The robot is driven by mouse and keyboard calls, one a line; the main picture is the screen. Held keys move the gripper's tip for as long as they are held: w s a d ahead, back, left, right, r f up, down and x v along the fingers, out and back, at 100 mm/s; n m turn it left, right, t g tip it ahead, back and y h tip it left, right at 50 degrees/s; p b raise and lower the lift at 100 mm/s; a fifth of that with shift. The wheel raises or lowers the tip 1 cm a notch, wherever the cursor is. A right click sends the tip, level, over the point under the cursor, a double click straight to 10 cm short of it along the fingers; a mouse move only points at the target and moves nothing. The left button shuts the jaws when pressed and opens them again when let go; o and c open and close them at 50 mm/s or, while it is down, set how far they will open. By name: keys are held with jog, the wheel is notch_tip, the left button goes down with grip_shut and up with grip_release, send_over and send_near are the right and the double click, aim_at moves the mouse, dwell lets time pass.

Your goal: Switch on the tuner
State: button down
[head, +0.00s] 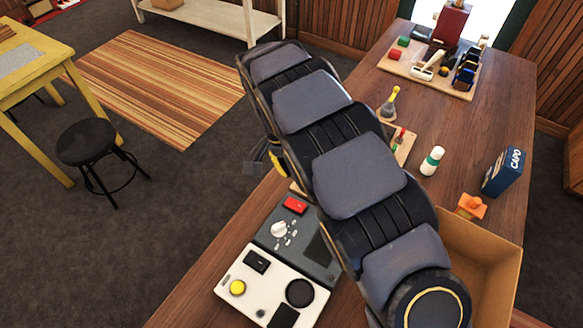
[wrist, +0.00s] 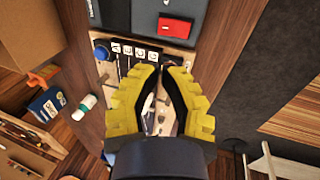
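A grey unit (head: 275,240) with a red rectangular switch (head: 295,205), a white knob and small white marks stands on the bench. I cannot tell for sure that it is the tuner. It also shows at the top of the wrist view (wrist: 150,22), with the red switch (wrist: 175,27) right of centre. The switch's on or off state is not readable. My gripper (wrist: 160,70) has yellow fingers with black pads, tips close together, nothing seen held. It is over a wooden board, apart from the switch. In the head view my arm hides most of it.
A white unit (head: 272,292) with a yellow button adjoins the grey one. A tool board (head: 428,70) lies at the back.

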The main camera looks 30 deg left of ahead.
aim_at(299, 204)
jog(key=x, duration=1)
jog(key=shift+d+f, duration=0.1)
jog(key=shift+f, duration=0.15)
jog(key=shift+d+f+y, duration=0.1)
jog(key=shift+f+y, duration=0.2)
jog(key=shift+y, duration=0.1)
jog(key=shift+a+r, duration=0.35)
jog(key=shift+a, duration=0.35)
jog(key=shift+r, duration=0.1)
